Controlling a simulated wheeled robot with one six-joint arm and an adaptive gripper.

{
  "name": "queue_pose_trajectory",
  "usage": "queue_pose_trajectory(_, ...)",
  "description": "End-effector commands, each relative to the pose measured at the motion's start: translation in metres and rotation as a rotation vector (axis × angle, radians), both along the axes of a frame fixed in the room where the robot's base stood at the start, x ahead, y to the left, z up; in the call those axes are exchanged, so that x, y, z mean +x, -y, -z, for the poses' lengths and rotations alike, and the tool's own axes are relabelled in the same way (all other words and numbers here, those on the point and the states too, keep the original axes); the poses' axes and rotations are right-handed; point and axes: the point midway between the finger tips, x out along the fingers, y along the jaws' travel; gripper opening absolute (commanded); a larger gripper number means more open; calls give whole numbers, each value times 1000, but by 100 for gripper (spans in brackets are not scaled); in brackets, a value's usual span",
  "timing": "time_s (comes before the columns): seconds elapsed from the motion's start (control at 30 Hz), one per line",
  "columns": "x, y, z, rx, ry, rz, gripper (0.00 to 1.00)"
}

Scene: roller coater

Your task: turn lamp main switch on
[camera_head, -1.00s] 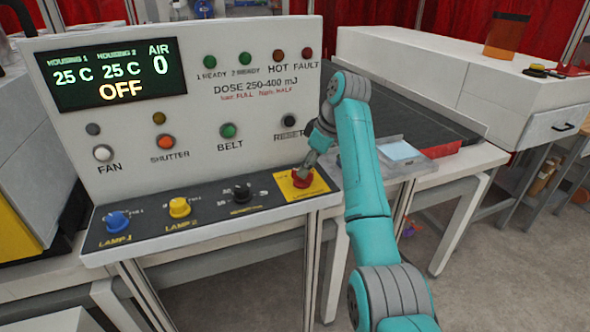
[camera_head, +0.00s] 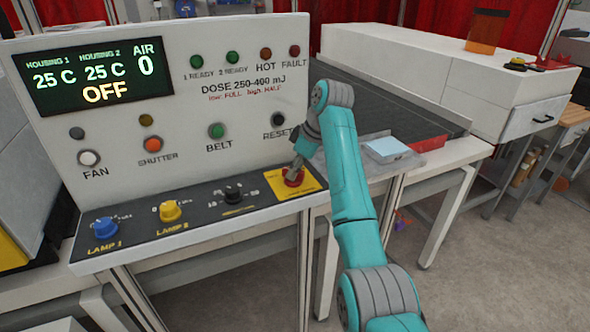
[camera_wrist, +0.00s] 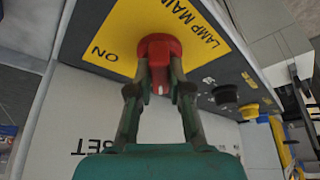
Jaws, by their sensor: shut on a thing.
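The lamp main switch is a red rotary knob (camera_head: 294,178) on a yellow plate (camera_head: 311,182) at the right end of the sloped console. It also shows in the wrist view as a red knob (camera_wrist: 160,46), with "ON" and "LAMP MAIN" printed on the plate (camera_wrist: 112,36). My gripper (camera_head: 296,170) reaches down to the knob from above. In the wrist view my gripper (camera_wrist: 160,84) has one finger on each side of the knob, shut on it. A white mark shows on the knob between the fingers. The display (camera_head: 92,77) reads "OFF", 25 C twice and AIR 0.
The blue LAMP 1 knob (camera_head: 105,227), yellow LAMP 2 knob (camera_head: 170,210) and a black knob (camera_head: 233,190) sit left of the switch. FAN (camera_head: 89,158), SHUTTER (camera_head: 152,144), BELT (camera_head: 216,131) and RESET (camera_head: 278,119) buttons are on the upright panel. A dark conveyor (camera_head: 400,100) lies behind my arm.

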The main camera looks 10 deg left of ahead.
Motion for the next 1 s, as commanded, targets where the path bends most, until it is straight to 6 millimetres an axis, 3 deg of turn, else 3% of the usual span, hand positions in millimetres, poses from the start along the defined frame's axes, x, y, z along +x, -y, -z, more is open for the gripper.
queue_pose_trajectory(0.37,-2,-1,1,0,0,148,0)
queue_pose_trajectory(1.0,-4,-3,1,-1,-1,740,0)
